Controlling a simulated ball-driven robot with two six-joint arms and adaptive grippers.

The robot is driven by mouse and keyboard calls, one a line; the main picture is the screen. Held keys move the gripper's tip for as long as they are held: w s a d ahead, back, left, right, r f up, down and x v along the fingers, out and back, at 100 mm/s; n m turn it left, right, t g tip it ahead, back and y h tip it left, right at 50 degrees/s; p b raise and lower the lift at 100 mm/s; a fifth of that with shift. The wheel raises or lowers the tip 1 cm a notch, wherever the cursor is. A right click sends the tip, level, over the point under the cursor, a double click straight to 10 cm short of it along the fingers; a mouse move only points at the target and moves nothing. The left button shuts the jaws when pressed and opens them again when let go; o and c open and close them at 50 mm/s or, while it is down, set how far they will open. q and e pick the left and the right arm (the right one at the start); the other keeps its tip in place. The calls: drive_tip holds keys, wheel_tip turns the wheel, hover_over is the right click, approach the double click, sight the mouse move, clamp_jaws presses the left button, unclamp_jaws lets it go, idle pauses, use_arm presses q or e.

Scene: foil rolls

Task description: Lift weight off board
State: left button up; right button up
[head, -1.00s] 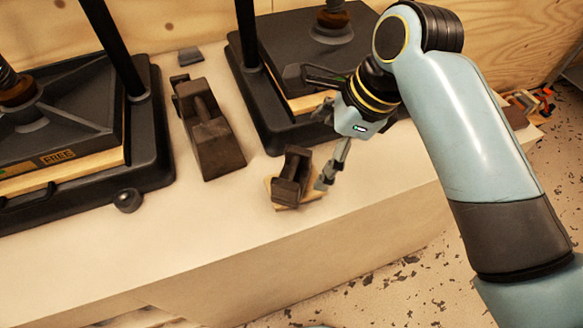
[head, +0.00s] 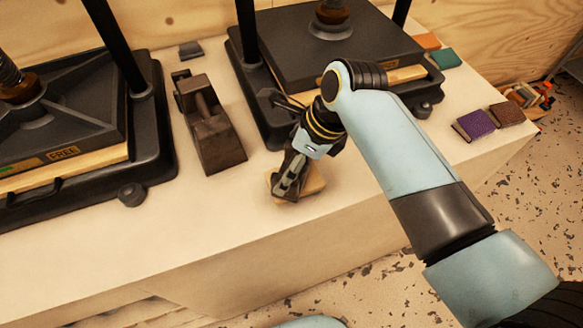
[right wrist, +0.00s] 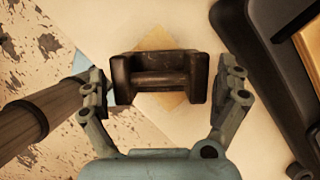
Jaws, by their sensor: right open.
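A small dark brown iron weight with a crossbar handle shows in the right wrist view (right wrist: 160,78). It stands on a small tan wooden board (right wrist: 158,38), which also shows near the table's front edge in the head view (head: 316,182). My right gripper (head: 283,190) is over the weight and hides most of it in the head view. In the right wrist view the gripper's two fingers (right wrist: 166,90) are spread, one on each side of the weight, and hold nothing. My left gripper is not in view.
A larger iron weight (head: 218,135) stands left of the board. Black presses stand at the left (head: 60,140) and behind my right gripper (head: 335,45). Purple (head: 474,125) and brown (head: 507,114) small books lie at the right. The table front is clear.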

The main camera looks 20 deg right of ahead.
drive_tip(key=shift+f, duration=0.2)
drive_tip(key=c, duration=1.1)
drive_tip(key=shift+w+r, duration=0.1)
drive_tip(key=shift+r, duration=0.05)
drive_tip(key=shift+c, duration=1.2)
drive_tip(key=shift+r, duration=0.1)
